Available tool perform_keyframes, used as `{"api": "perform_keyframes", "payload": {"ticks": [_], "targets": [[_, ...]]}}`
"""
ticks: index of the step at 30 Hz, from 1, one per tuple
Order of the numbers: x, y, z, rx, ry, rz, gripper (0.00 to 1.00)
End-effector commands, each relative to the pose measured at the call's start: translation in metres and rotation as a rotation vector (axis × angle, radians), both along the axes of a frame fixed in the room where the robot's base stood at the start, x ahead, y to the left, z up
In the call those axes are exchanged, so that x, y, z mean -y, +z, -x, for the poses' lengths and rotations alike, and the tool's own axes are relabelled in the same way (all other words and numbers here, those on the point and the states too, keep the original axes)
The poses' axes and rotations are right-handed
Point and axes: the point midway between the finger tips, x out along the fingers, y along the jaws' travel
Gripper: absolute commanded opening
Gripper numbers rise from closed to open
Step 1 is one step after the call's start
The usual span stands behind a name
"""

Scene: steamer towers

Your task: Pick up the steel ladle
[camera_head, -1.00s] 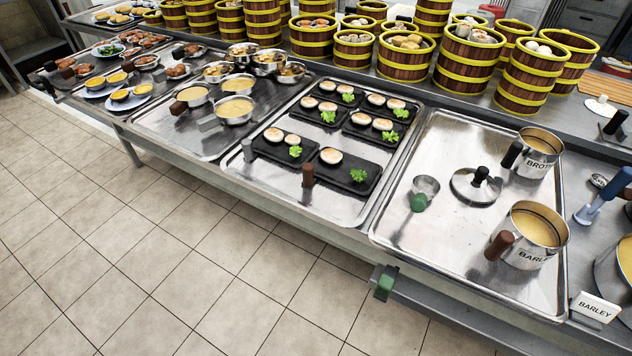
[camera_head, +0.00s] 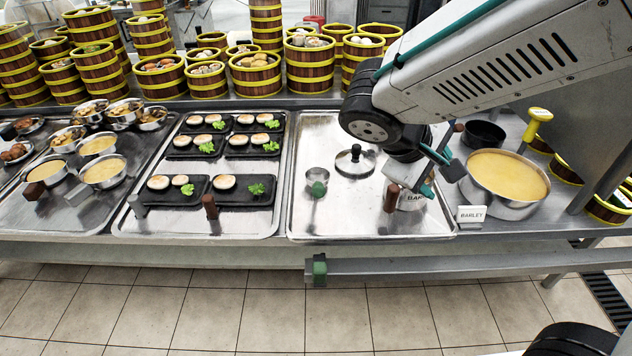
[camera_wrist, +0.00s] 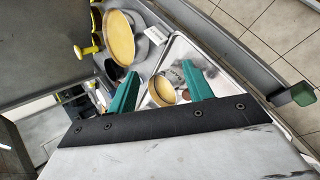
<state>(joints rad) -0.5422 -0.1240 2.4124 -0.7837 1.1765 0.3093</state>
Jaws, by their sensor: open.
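A small steel cup with a green-ended handle (camera_head: 317,174) lies on the right-hand steel tray (camera_head: 300,218); it is the most ladle-like thing I can make out, but I cannot tell for sure that it is the steel ladle. My gripper (camera_head: 441,180) is open, its teal fingers apart, over the right end of that tray, well to the right of the cup. In the wrist view my gripper (camera_wrist: 160,72) has the barley pot (camera_wrist: 164,90) showing between its fingers, with nothing held. In the head view my arm and gripper hide most of that pot and the broth pot.
A steel lid with a black knob (camera_head: 355,160) lies on the tray. A large pot of yellow soup (camera_head: 506,178) and a BARLEY card (camera_head: 471,215) stand to the right. A black pan (camera_head: 484,134) is behind. Steamer towers (camera_head: 257,72) line the back. The tray's front left is clear.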

Motion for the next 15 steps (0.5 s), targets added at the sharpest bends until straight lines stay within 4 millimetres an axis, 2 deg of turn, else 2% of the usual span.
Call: {"api": "perform_keyframes", "payload": {"ticks": [1, 3, 6, 9, 12, 15], "targets": [[-0.024, -0.013, -0.015, -0.001, 0.101, 0.069, 0.51], [-0.057, -0.027, -0.035, 0.021, 0.238, 0.156, 0.51], [-0.109, -0.049, -0.054, 0.058, 0.43, 0.254, 0.51], [-0.156, -0.072, -0.063, 0.093, 0.595, 0.324, 0.51], [-0.192, -0.09, -0.064, 0.119, 0.719, 0.366, 0.51], [-0.214, -0.101, -0.064, 0.137, 0.792, 0.387, 0.51]]}}
